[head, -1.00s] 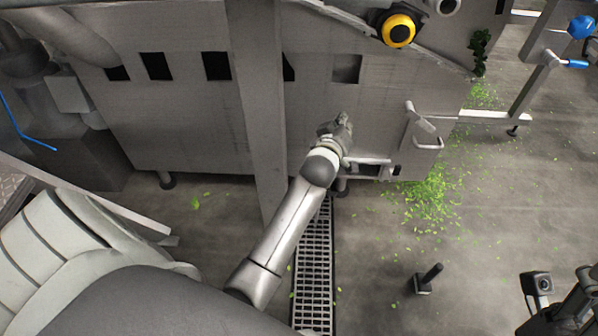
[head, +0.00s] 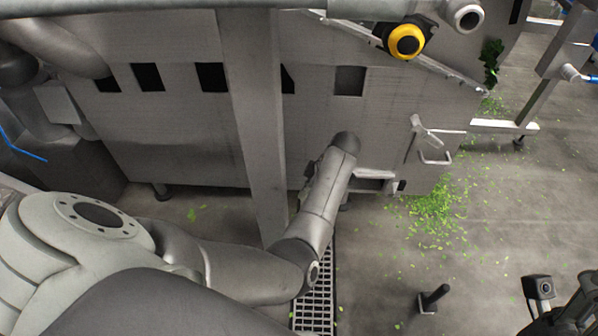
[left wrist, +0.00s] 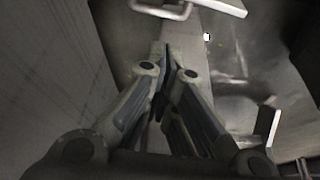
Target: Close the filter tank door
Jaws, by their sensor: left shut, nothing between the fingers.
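The grey metal tank wall (head: 180,120) fills the upper half of the head view. A bent metal handle (head: 432,145) stands out from its lower right part, which looks like the door. I cannot tell from here how far the door stands open. My left arm reaches in front of the wall, left of the handle, and its own links mostly hide its gripper in the head view. In the left wrist view my left gripper (left wrist: 165,75) is shut and empty, beside a grey panel (left wrist: 60,70), with a metal handle (left wrist: 190,8) beyond its fingertips. Part of my right wrist shows at bottom right; its fingers are unclear.
An upright metal post (head: 258,120) stands in front of the tank. A yellow-ringed knob (head: 407,41) sits at the upper right. A floor drain grate (head: 315,300) runs below the left arm. Green leaf bits (head: 435,210) litter the floor. A short dark post (head: 433,298) stands at lower right.

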